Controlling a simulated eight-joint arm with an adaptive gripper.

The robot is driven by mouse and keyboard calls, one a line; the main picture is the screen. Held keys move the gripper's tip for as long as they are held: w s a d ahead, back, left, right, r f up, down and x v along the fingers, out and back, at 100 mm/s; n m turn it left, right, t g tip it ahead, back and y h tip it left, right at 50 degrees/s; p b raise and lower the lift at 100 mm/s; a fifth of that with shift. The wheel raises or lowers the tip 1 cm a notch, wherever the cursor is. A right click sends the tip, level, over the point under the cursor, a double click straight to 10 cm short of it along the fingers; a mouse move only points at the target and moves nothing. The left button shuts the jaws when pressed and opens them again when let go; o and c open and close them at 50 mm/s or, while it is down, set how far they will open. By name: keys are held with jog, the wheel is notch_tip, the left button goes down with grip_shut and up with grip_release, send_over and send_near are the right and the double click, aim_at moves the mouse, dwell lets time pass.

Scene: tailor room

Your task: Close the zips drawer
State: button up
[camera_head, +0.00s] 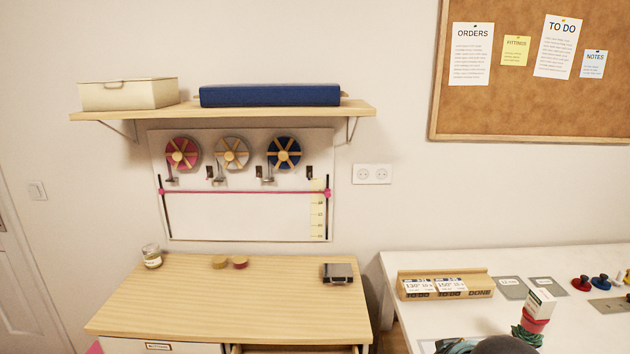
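A wooden cabinet (230,298) stands below the wall board, its front cut off by the bottom edge. At its front left is a pale drawer front with a small label holder (158,347), too small to read. At its front right a drawer (292,349) shows a wooden rim and a dark gap, and looks at least partly open. I cannot read which one is the zips drawer.
On the cabinet top stand a glass jar (152,256), two round lids (220,262) and a dark metal box (338,273). A white table (400,270) at right holds a wooden card holder (445,284) and small items. A dark rounded shape (505,345) is at the bottom edge.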

jog(key=shift+s+d+r+m, duration=0.15)
jog(key=shift+d+r+m, duration=0.15)
jog(key=shift+d, duration=0.1)
jog(key=shift+a, duration=0.1)
dwell(0.4)
jog(key=a+f+n+g, duration=0.3)
jog(key=a+f+n, duration=0.6)
jog(key=a, duration=0.5)
jog(key=s+a+f+n+g, duration=0.1)
jog(key=s+a+f+n, duration=0.2)
jog(key=a+f+n, duration=0.1)
jog(key=s+a+f+n+p, duration=0.1)
jog(key=s+a+f+n, duration=0.3)
jog(key=a+f, duration=0.3)
jog(key=shift+s+a+f+n+g+p, duration=0.3)
jog(key=shift+a+n+g, duration=0.1)
jog(key=shift+a, duration=0.55)
jog(key=shift+w+f, duration=0.1)
jog(key=shift+w+f+b, duration=0.25)
jog(key=shift+f+b, duration=0.25)
jog(key=shift+f, duration=0.75)
jog(key=shift+w+f+b, duration=0.2)
jog(key=shift+f+b, duration=0.3)
jog(key=shift+f, duration=0.7)
jog(key=shift+w+f+b, duration=0.25)
jog(key=shift+f+b, duration=0.25)
jog(key=shift+f, duration=0.75)
